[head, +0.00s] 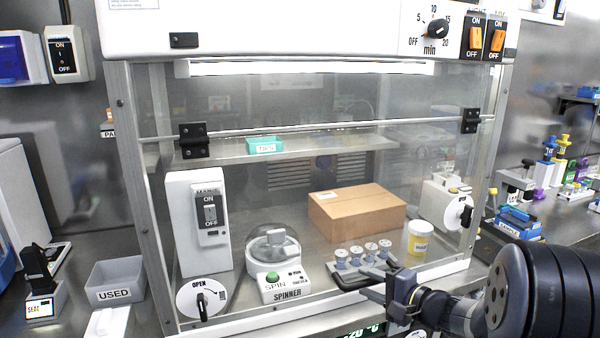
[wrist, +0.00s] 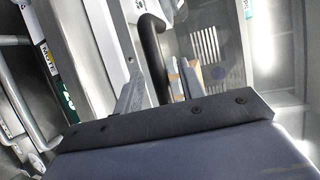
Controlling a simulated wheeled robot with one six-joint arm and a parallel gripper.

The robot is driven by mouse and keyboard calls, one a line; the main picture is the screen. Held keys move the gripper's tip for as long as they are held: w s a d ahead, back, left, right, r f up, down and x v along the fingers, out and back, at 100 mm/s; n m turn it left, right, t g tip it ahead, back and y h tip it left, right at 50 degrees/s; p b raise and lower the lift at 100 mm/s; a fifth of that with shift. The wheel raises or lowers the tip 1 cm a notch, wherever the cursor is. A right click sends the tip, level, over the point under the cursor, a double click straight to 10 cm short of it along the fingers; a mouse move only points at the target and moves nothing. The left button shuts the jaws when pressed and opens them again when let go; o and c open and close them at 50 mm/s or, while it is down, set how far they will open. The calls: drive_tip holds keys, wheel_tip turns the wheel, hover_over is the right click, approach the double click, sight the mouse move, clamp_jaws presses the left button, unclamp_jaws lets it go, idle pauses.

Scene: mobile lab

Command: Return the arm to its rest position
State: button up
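My arm (head: 525,295) reaches in from the lower right of the head view. My gripper (head: 376,287) points left, in front of the glass cabinet's lower front edge. In the wrist view my gripper (wrist: 160,74) has its two grey fingers standing apart. A black curved bar (wrist: 152,45) shows beyond and between them; I cannot tell how far off it is. No object appears clamped between the fingers.
The glass-fronted cabinet (head: 137,200) stands close ahead. A grey USED bin (head: 115,282) stands left; coloured labware (head: 519,220) stands right.

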drive_tip(key=shift+w+f, duration=0.1)
drive_tip(key=shift+f, duration=0.05)
drive_tip(key=shift+w+a+f+b, duration=0.2)
drive_tip(key=shift+w+b, duration=0.15)
drive_tip(key=shift+b, duration=0.65)
drive_tip(key=shift+d+r, duration=0.1)
drive_tip(key=shift+d, duration=0.1)
drive_tip(key=v, duration=1)
drive_tip(key=x, duration=0.3)
drive_tip(key=p+x, duration=0.1)
drive_tip(key=x, duration=0.2)
drive_tip(key=r+x, duration=0.1)
drive_tip(key=x, duration=0.2)
drive_tip(key=shift+w+a+f+p, duration=0.15)
drive_tip(key=shift+w+a+p, duration=0.15)
drive_tip(key=shift+a, duration=0.1)
drive_tip(key=s+p, duration=0.1)
drive_tip(key=p, duration=0.1)
drive_tip(key=s+d+p, duration=0.1)
drive_tip(key=p, duration=0.1)
drive_tip(key=shift+s+g, duration=0.3)
drive_tip(key=shift+s, duration=0.1)
drive_tip(key=b+v, duration=0.1)
drive_tip(key=v, duration=0.9)
drive_tip(key=w+d+f+m+t+h+b, duration=0.1)
drive_tip(key=d+f+m+t+h+b, duration=0.2)
drive_tip(key=d+f+b, duration=0.5)
drive_tip(key=shift+w+d+m+t+h+b, duration=0.25)
drive_tip(key=shift+d+m+t+h+b, duration=0.15)
drive_tip(key=shift+d+t+h+b, duration=0.85)
